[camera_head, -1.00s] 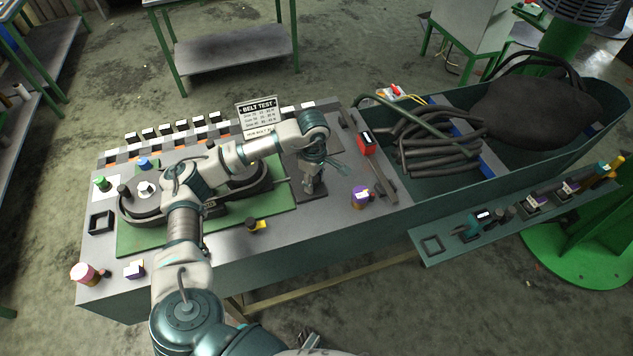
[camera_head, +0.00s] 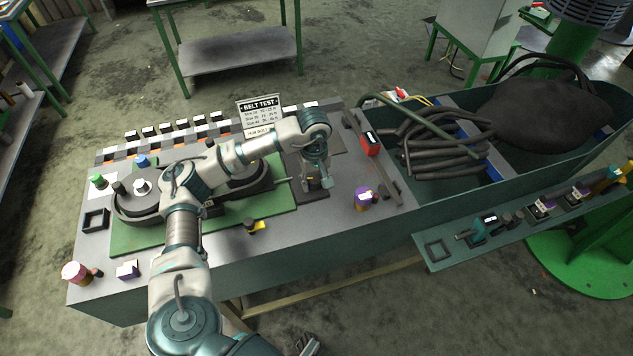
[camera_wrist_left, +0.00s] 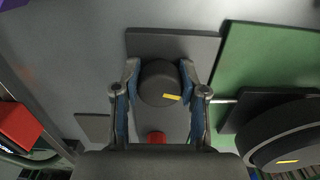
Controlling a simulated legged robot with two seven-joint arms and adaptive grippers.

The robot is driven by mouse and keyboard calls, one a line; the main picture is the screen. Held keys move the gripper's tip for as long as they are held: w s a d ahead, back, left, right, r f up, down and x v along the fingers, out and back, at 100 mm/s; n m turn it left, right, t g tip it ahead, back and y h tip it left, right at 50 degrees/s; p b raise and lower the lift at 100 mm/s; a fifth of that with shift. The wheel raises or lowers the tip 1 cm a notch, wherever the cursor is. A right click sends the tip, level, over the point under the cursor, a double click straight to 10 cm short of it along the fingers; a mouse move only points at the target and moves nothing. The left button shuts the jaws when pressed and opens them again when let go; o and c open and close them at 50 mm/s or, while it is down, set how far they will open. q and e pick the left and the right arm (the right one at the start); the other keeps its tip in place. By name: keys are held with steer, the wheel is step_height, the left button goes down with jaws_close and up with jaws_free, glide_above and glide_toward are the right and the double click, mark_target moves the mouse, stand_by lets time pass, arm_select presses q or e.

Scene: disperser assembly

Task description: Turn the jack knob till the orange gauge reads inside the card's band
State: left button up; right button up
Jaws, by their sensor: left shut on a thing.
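The jack knob (camera_wrist_left: 158,85) is a dark round cap with a yellow mark, on a dark grey plate in the left wrist view. My left gripper (camera_wrist_left: 158,92) is shut on it, one finger against each side. In the head view my left gripper (camera_head: 317,184) points down at the right end of the green board, and the knob is mostly hidden. The white "BELT TEST" card (camera_head: 260,112) stands at the back of the bench; its small print is too blurred to read. I cannot make out an orange gauge reading. My right gripper (camera_head: 308,344) shows partly at the bottom edge.
A belt loop around pulleys (camera_head: 135,205) lies on the green board (camera_head: 150,238). A red box (camera_head: 371,143) and a purple-topped part (camera_head: 363,198) stand right of my left gripper. A bin of black hoses (camera_head: 440,145) is farther right.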

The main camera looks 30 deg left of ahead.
mark_target(312, 176)
arm_select(q)
steer(key=shift+w+a+r, duration=0.25)
steer(key=shift+w+r, duration=0.05)
steer(key=shift+r, duration=0.1)
steer(key=o, duration=1.1)
steer(key=shift+o, duration=0.2)
steer(key=shift+a+f, duration=0.2)
steer(key=shift+f, duration=0.1)
steer(key=shift+d+r, duration=0.1)
steer(key=shift+r, duration=0.3)
step_height(312, 176, up, 10)
steer(key=shift+f, duration=0.1)
steer(key=shift+a+r, duration=0.25)
steer(key=shift+r, duration=0.35)
steer(key=shift+d, duration=0.1)
steer(key=shift+f, duration=0.1)
